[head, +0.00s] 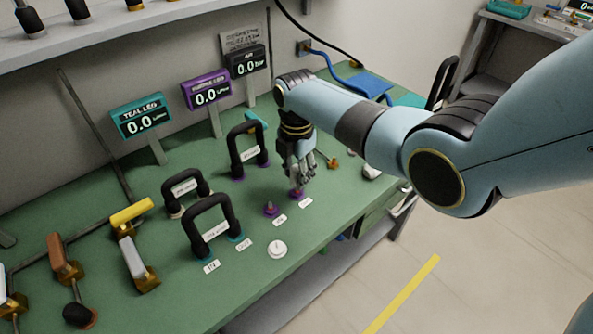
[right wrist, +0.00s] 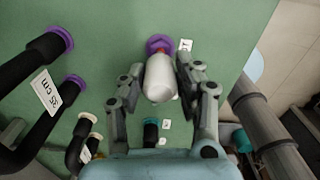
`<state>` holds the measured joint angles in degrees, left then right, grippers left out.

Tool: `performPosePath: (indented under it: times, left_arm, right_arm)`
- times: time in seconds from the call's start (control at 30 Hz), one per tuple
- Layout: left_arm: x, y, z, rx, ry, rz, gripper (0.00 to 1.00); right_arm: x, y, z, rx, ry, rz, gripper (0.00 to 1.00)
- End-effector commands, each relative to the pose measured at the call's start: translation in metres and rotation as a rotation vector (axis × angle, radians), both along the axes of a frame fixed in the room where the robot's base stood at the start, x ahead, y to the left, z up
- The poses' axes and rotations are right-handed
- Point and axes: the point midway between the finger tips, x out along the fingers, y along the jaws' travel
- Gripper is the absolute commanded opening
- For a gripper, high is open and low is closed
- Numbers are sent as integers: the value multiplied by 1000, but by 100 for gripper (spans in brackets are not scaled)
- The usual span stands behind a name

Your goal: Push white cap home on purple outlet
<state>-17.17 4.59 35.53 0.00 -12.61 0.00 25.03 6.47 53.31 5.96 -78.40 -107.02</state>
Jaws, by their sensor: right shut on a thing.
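The white cap (right wrist: 159,78) is a pale rounded cylinder between the fingers of my right gripper (right wrist: 160,75), which is shut on it. The purple outlet (right wrist: 160,43) is a purple ring fitting on the green bench, just beyond the cap's far end. The cap lines up with it and partly overlaps it in view; I cannot tell whether they touch. In the head view my right gripper (head: 298,178) points down right over the purple outlet (head: 297,193), and its fingers mostly hide the cap. My left gripper is not in view.
A second purple fitting (head: 270,209) stands close by on the left. Black looped hoses (head: 248,150) stand on the bench further left. A white round knob (head: 277,249) sits near the front edge. Display panels (head: 206,90) stand behind. Bare green bench lies around the outlet.

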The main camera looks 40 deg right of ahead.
Motion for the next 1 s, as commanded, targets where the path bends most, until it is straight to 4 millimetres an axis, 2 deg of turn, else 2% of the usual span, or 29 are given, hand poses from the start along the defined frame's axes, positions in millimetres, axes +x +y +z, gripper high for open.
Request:
performPosePath:
  times: [1.0]
  left_arm:
    - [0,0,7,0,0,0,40]
  right_arm:
    - [0,0,1,0,0,-16,5]
